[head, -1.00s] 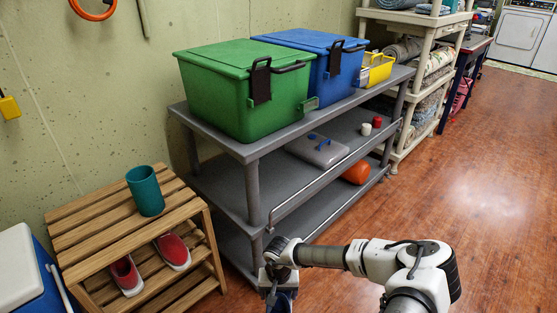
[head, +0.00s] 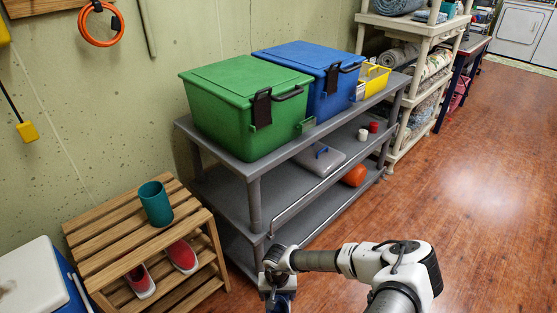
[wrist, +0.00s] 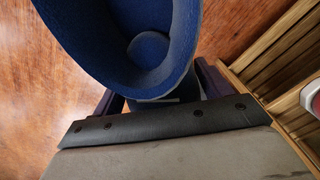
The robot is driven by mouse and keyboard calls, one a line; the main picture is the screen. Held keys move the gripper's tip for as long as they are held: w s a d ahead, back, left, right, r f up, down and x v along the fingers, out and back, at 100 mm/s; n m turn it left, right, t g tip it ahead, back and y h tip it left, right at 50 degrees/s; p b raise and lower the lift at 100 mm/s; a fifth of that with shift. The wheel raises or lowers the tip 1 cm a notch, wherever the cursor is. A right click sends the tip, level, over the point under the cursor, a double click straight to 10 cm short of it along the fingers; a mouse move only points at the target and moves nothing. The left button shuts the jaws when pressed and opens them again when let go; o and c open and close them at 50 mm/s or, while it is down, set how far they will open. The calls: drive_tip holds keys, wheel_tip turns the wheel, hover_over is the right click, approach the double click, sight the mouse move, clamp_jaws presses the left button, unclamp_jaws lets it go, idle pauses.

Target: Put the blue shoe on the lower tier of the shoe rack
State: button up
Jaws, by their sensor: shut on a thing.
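A blue shoe fills the upper part of the wrist view (wrist: 180,75), its opening facing the camera. My gripper (wrist: 155,100) is shut on it and holds it over the wood floor. In the head view the gripper (head: 278,290) is at the bottom edge, where only a little of the shoe (head: 283,303) shows. The wooden slatted shoe rack (head: 110,225) stands to the left of the gripper, apart from it. Its lower tier holds a pair of red shoes (head: 182,256). A teal cup (head: 156,203) stands on its top.
A grey shelf unit (head: 254,205) with a green bin (head: 235,115) and a blue bin (head: 330,95) stands behind the gripper. A white-lidded cooler (head: 30,285) is left of the rack. The floor (head: 470,200) on the right is clear.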

drive_tip(key=shift+s+a+f, duration=0.1)
drive_tip(key=shift+s+a, duration=0.05)
drive_tip(key=shift+a, duration=0.1)
drive_tip(key=shift+w+d+r, duration=0.45)
drive_tip(key=shift+w, duration=0.05)
drive_tip(key=w+r, duration=0.4)
drive_tip(key=r, duration=0.1)
drive_tip(key=shift+r, duration=0.1)
